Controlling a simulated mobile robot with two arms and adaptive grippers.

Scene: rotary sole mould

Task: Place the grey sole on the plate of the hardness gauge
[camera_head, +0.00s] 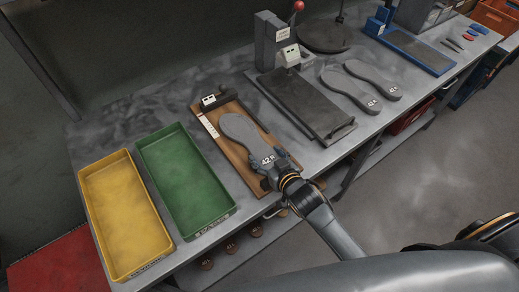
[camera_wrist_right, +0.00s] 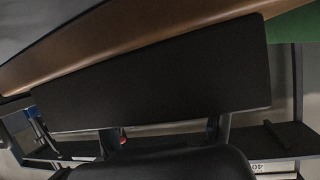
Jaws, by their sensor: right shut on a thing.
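The grey sole (camera_head: 240,130), marked 42 R, is at the brown measuring board (camera_head: 232,162). My right gripper (camera_head: 276,164) is shut on its near, marked end; whether the sole touches the board I cannot tell. In the right wrist view a broad dark surface (camera_wrist_right: 160,75), probably the sole, fills the middle, with the brown board (camera_wrist_right: 120,32) behind it. A round dark plate (camera_head: 325,37) with an upright post stands at the back, apart from the gripper; it looks like the hardness gauge, its top cut off. My left gripper is not in view.
Green (camera_head: 185,180) and yellow (camera_head: 125,215) trays stand left of the board. Right of it are a grey device with a red-knobbed lever (camera_head: 298,7), a dark slab (camera_head: 305,103) and two more grey soles (camera_head: 350,88) (camera_head: 372,78). A blue-framed tray (camera_head: 418,50) lies farther right.

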